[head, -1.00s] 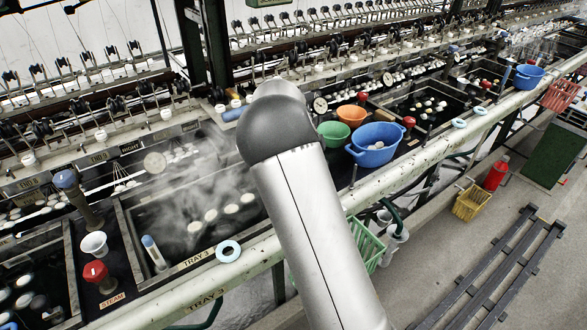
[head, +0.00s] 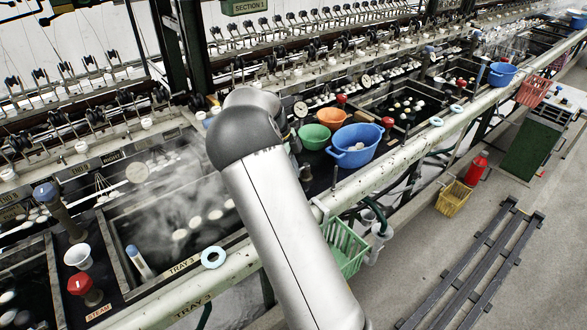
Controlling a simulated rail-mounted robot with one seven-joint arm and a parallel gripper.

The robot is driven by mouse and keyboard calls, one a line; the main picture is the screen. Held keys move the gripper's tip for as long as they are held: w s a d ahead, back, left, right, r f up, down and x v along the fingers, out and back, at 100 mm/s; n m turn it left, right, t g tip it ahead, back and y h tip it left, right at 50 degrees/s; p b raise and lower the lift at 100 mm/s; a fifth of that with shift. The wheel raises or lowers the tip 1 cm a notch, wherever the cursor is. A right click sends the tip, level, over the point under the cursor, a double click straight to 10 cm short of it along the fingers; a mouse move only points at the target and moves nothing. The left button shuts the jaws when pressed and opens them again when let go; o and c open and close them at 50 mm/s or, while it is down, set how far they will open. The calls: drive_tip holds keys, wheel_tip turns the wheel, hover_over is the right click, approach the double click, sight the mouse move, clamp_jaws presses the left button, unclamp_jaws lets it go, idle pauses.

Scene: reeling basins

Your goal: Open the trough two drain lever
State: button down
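I cannot pick out the trough two drain lever in the head view. A steaming trough (head: 150,215) labelled "TRAY 3" is left of my arm, and another dark trough (head: 425,125) is to the right. A red knob (head: 85,290) stands beside a "STEAM" label at the lower left, and another red knob (head: 387,122) is near the right trough. My arm rises through the middle and covers the bench between the troughs. Some wrist parts show at its right edge, but my gripper's fingers are hidden.
Green (head: 314,137), orange (head: 331,119) and blue (head: 356,146) basins sit right of my arm. A pale rail (head: 420,143) edges the bench. A green basket (head: 345,245), yellow basket (head: 454,197) and red extinguisher (head: 477,167) are below. A slatted rack (head: 480,265) lies on the floor.

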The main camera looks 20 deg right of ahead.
sight(307, 166)
drive_tip(key=d, duration=0.1)
drive_tip(key=s+d+r, duration=0.1)
drive_tip(key=s+d, duration=0.1)
drive_tip(key=shift+r+b, duration=0.3)
drive_tip(key=shift+r, duration=0.05)
drive_tip(key=v, duration=0.9)
